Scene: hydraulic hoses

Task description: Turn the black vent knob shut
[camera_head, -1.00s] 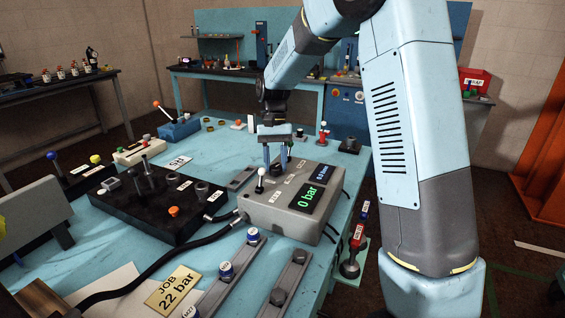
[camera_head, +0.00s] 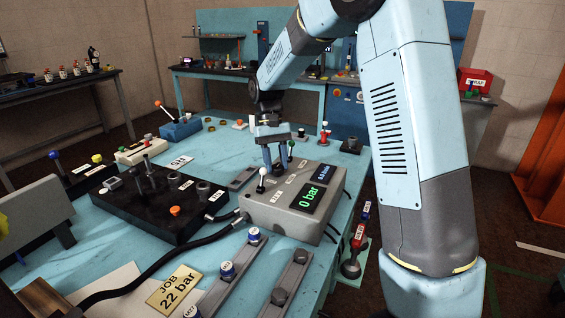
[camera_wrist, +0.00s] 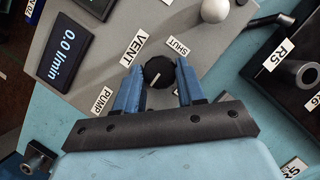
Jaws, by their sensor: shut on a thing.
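The black vent knob (camera_wrist: 158,72) sits on the grey pump box (camera_head: 265,207), between the VENT label (camera_wrist: 134,47) and the SHUT label (camera_wrist: 178,46). A pale mark on it points toward the lower left in the wrist view, away from the SHUT label. My gripper (camera_wrist: 158,74) has its two blue fingers on either side of the knob and is shut on it. In the head view my gripper (camera_head: 275,168) reaches down to the back of the box, and the knob is hard to make out there.
A white-balled lever (camera_head: 262,172) stands close to my gripper; its ball (camera_wrist: 215,10) also shows in the wrist view. The display (camera_head: 312,197) reads 0 bar. A black manifold block (camera_head: 150,205) with posts and hoses lies to the left.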

